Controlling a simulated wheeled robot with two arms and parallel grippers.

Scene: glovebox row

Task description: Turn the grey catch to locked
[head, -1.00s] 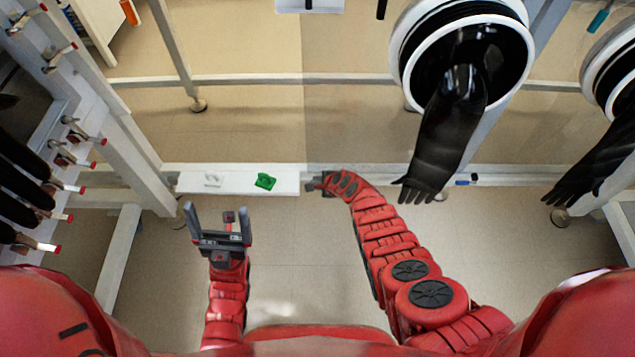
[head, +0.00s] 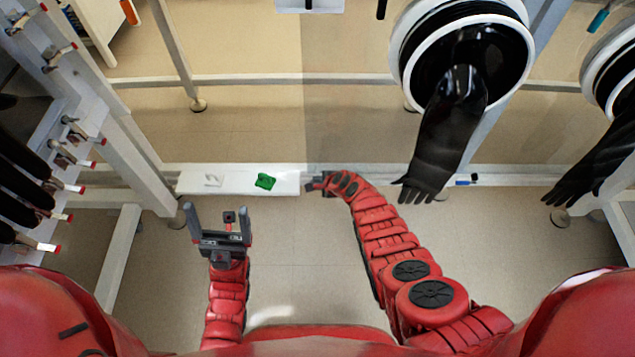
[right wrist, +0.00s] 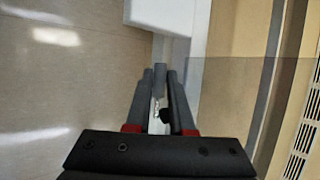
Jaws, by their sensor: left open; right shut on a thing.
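My right gripper (head: 314,185) is at the right end of a white shelf-like panel (head: 240,189). In the right wrist view its fingers (right wrist: 160,78) are closed around a slim grey piece (right wrist: 159,84), which looks like the grey catch. The fingers hide most of it, so its setting cannot be read. On the panel sit a green catch (head: 265,181) and a whitish catch (head: 213,180), both apart from my grippers. My left gripper (head: 218,214) is open and empty, below the panel's left part.
A black glove (head: 445,135) hangs from a round white port right of my right gripper; another glove (head: 600,155) hangs further right. A rack with red-tipped pegs (head: 75,160) stands at the left. The floor between my arms is clear.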

